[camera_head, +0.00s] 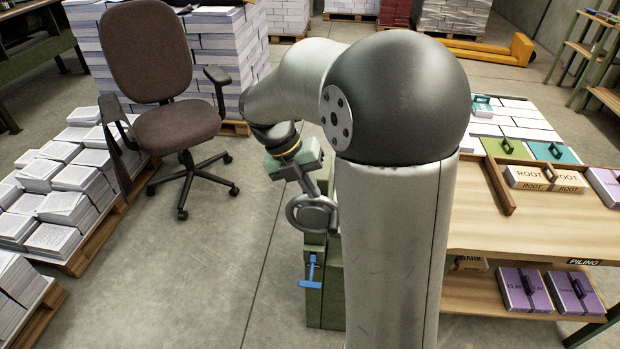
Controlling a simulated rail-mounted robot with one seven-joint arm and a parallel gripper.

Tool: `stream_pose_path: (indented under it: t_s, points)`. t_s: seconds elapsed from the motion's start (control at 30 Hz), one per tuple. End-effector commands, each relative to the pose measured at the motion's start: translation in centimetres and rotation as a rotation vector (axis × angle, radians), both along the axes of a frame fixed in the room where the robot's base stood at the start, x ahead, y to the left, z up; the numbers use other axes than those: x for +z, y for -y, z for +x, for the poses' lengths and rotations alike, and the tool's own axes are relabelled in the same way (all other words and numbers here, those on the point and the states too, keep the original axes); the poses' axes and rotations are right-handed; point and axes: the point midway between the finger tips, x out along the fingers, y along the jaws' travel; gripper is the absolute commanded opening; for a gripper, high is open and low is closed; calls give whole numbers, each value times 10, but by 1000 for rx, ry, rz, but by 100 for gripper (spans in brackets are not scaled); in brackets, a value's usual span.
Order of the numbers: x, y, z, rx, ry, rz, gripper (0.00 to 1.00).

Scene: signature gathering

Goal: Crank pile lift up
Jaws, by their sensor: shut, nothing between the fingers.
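The pile lift (325,290) is a narrow green cabinet standing on the floor, partly hidden behind my arm. A round grey handwheel (312,213), which looks like its crank, sits near its top. A blue T-shaped handle (311,272) is on its front, lower down. My gripper (306,186) points down just above the handwheel, with its green body above it. The gripper is shut with nothing in it. Its fingertips are small and overlap the wheel's upper part, so I cannot tell whether they touch it.
A brown swivel chair (182,126) stands to the left. Pallets of paper stacks (52,221) lie at the far left. A wooden piling table (545,232) with labelled blocks is on the right, with purple bundles (525,290) on its lower shelf. Floor left of the lift is clear.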

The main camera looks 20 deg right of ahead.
Motion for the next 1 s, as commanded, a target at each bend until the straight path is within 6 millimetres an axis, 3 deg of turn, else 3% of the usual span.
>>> stream_pose_path:
  t_s: [0.2, 0.4, 1.0]
  points:
    - [-43, 17, -11, -2, -4, 0, 0]
    - [-67, 27, -17, -1, -3, -1, 0]
    - [-73, 26, -17, 8, 4, 7, 0]
